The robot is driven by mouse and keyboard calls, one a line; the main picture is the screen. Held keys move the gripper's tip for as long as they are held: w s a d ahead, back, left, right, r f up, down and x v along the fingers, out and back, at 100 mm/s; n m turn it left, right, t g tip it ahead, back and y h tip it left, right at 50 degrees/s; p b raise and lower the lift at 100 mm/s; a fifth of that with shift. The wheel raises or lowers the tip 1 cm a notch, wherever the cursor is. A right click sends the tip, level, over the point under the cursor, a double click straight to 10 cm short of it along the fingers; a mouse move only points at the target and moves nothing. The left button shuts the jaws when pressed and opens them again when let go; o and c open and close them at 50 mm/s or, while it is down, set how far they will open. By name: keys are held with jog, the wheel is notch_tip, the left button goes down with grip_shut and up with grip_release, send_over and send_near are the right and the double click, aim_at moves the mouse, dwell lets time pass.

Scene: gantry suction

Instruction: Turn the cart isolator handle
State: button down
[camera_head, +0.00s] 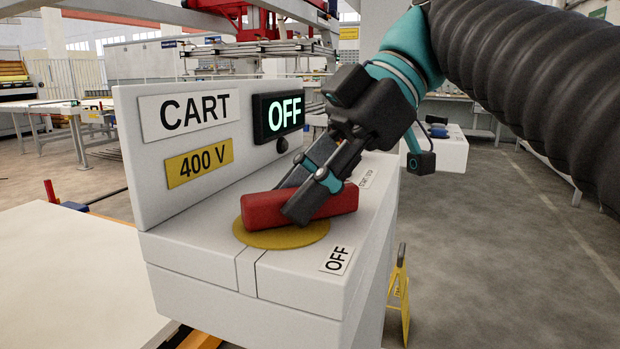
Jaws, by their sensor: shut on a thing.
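The cart isolator handle (272,208) is a red bar on a round yellow plate (283,238). It lies across the sloped top of a pale grey cabinet (220,258). My gripper (312,196) comes down from the upper right, and its dark fingers are closed around the red bar. The far finger is partly hidden behind the bar. A small display (279,116) on the back panel reads OFF in lit letters. An OFF label (337,260) sits on the cabinet top at the front right. Another label (368,178), too small to read surely, sits behind the bar on the right.
The upright back panel with a CART sign (189,114) and a yellow 400 V sign (200,162) stands behind the handle. A pale flat board (70,285) lies at the lower left. A yellow tag or stand (400,295) is right of the cabinet. Open floor lies further right.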

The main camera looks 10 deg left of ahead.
dwell(0.4)
jog(key=c, duration=0.9)
grip_release()
